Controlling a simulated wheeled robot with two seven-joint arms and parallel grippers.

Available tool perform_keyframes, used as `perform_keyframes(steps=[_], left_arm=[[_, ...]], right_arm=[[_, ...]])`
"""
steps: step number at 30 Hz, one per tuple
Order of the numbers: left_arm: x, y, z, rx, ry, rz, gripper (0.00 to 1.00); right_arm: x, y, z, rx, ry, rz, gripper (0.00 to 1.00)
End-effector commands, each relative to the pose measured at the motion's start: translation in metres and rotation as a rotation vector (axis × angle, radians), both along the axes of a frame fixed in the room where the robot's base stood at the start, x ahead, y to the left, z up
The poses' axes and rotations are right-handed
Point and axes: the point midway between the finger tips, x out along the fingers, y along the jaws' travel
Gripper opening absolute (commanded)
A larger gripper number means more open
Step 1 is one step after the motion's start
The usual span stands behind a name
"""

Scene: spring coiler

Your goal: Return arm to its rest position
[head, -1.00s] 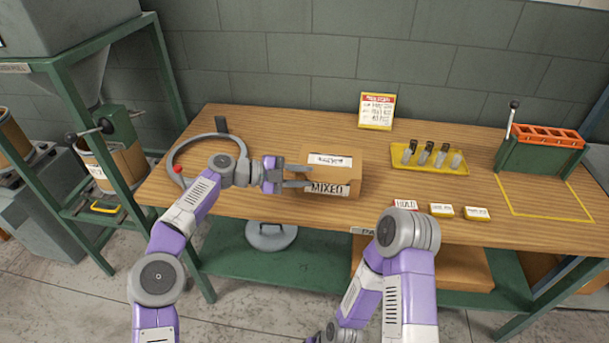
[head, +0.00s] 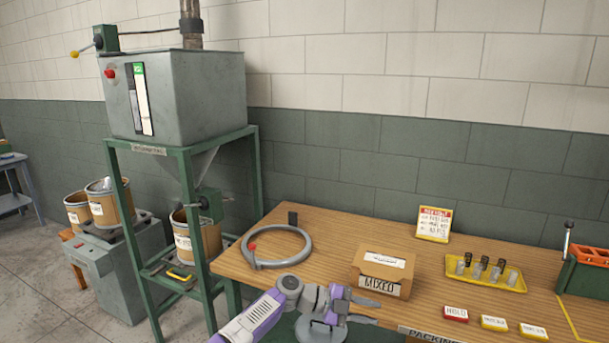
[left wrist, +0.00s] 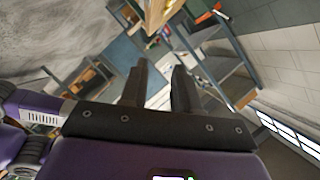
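My left arm (head: 255,317) comes in from the bottom of the head view. Its left gripper (head: 370,311) is at the front of the bench, below and left of the box in the picture, and apart from it. In the left wrist view the two dark fingers of the left gripper (left wrist: 160,70) stand apart with nothing between them. The cardboard box (head: 383,270) labelled MIXED sits closed on the wooden bench (head: 330,262). My right arm and gripper are out of view.
A grey ring (head: 277,247) with a red knob lies left of the box. A yellow tray (head: 512,285) with several small springs and cylinders is to the right. Label blocks (head: 494,323) line the front edge. A green-framed hopper machine (head: 188,95) stands left of the bench.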

Motion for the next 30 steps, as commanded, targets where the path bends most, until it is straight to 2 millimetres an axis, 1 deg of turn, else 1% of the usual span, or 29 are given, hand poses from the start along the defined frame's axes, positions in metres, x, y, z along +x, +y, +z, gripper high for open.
perform_keyframes(steps=[1, 6, 8, 11, 14, 16, 17, 18, 20, 21, 23, 24, 26, 27, 29, 30], left_arm=[[-0.003, -0.002, -0.011, 0.031, 0.052, 0.016, 0.31], [-0.01, -0.004, -0.048, 0.124, 0.228, 0.102, 0.31], [-0.013, -0.004, -0.063, 0.158, 0.296, 0.138, 0.31], [-0.021, 0.0, -0.091, 0.219, 0.42, 0.212, 0.31], [-0.033, 0.008, -0.128, 0.293, 0.571, 0.312, 0.31], [-0.045, 0.019, -0.158, 0.348, 0.701, 0.411, 0.31], [-0.052, 0.026, -0.173, 0.373, 0.762, 0.46, 0.31], [-0.062, 0.035, -0.193, 0.404, 0.846, 0.529, 0.31], [-0.079, 0.052, -0.22, 0.443, 0.969, 0.64, 0.31], [-0.091, 0.065, -0.238, 0.464, 1.05, 0.718, 0.31], [-0.112, 0.085, -0.262, 0.488, 1.17, 0.838, 0.31], [-0.127, 0.099, -0.277, 0.5, 1.247, 0.919, 0.31], [-0.151, 0.122, -0.296, 0.51, 1.361, 1.043, 0.31], [-0.168, 0.137, -0.307, 0.508, 1.436, 1.129, 0.31], [-0.195, 0.16, -0.321, 0.499, 1.545, 1.258, 0.31], [-0.213, 0.175, -0.328, 0.488, 1.616, 1.343, 0.31]], right_arm=[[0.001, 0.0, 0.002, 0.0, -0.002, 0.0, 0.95], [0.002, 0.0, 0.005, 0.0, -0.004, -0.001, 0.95], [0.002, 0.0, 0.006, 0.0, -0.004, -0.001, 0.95], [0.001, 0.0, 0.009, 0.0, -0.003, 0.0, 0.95], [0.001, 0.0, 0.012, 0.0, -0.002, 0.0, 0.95], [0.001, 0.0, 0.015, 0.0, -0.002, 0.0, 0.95], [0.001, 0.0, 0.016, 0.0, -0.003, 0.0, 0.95], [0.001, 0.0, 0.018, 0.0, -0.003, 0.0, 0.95], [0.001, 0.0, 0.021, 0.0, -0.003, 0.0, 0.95], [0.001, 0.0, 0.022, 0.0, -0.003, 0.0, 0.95], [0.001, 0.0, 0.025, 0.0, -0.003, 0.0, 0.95], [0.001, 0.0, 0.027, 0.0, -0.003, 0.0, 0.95], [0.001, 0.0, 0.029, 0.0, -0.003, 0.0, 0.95], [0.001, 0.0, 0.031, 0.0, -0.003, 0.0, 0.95], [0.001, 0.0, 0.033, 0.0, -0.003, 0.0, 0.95], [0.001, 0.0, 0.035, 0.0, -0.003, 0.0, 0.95]])
